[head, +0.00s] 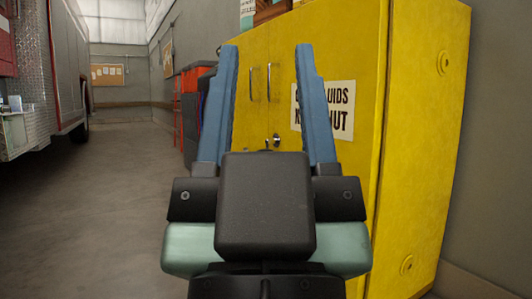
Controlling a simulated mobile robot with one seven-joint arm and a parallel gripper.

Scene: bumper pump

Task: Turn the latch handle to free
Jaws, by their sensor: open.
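A yellow cabinet (415,120) stands on the right with its doors facing me. A small metal latch handle (277,140) shows on the doors, low between my gripper's fingers, and its lower part is partly hidden by my gripper's dark body. Two slim vertical pull handles (268,82) are above it. My gripper (267,50) is in front of the cabinet, its two blue fingers spread wide and pointing up in the picture. Nothing is held between them. I cannot tell how far the fingers are from the doors.
A white sign (338,112) with dark lettering is on the cabinet door, partly behind the right finger. A red vehicle (30,75) stands at the left. Red and dark items (192,100) stand beyond the cabinet. The grey floor (95,200) at the left is clear.

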